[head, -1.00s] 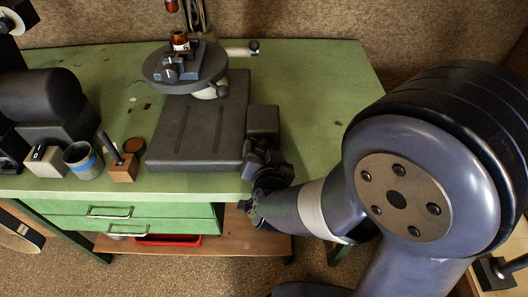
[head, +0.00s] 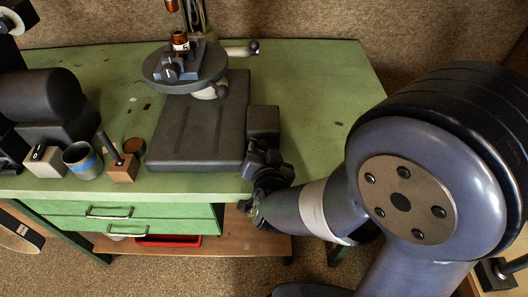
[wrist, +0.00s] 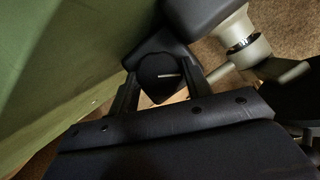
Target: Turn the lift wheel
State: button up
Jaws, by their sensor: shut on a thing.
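The lift wheel (wrist: 157,68) shows in the wrist view as a dark round knob with a short silver mark, between my fingers. My gripper (wrist: 161,84) is shut on it, one finger on each side. In the head view my gripper (head: 262,158) is at the front right corner of the machine's dark base (head: 200,135), against a dark box (head: 263,121) on its side. The wheel itself is hidden there behind my gripper. The machine's round table (head: 152,72) stands above the base and carries a small clamp.
On the green bench (head: 330,90), a blue-banded cup (head: 83,161), a pale block (head: 44,161) and a wooden block with a rod (head: 122,170) stand at the left. Drawers (head: 150,227) are below the front edge. The bench's right side is clear.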

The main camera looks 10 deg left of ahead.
jog(key=shift+f+b, duration=0.2)
jog(key=shift+b, duration=0.45)
jog(key=b, duration=0.2)
jog(key=m+y+b, duration=0.1)
jog(key=shift+d+f+m+b, duration=0.1)
jog(key=shift+f+m+b, duration=0.1)
jog(key=shift+m+b, duration=0.15)
jog(key=m+y+b, duration=0.2)
jog(key=m+b, duration=0.1)
jog(key=b, duration=0.6)
jog(key=shift+d+f, duration=0.1)
jog(key=m+b, duration=0.1)
jog(key=b, duration=0.3)
jog(key=shift+m+t+y, duration=0.25)
jog(key=shift+t+y, duration=0.05)
jog(key=shift+y, duration=0.1)
jog(key=shift+r+b, duration=0.2)
jog(key=shift+b, duration=0.5)
jog(key=shift+r+m+b, duration=0.15)
jog(key=shift+m+b, duration=0.15)
jog(key=o, duration=1)
jog(key=shift+w, duration=0.1)
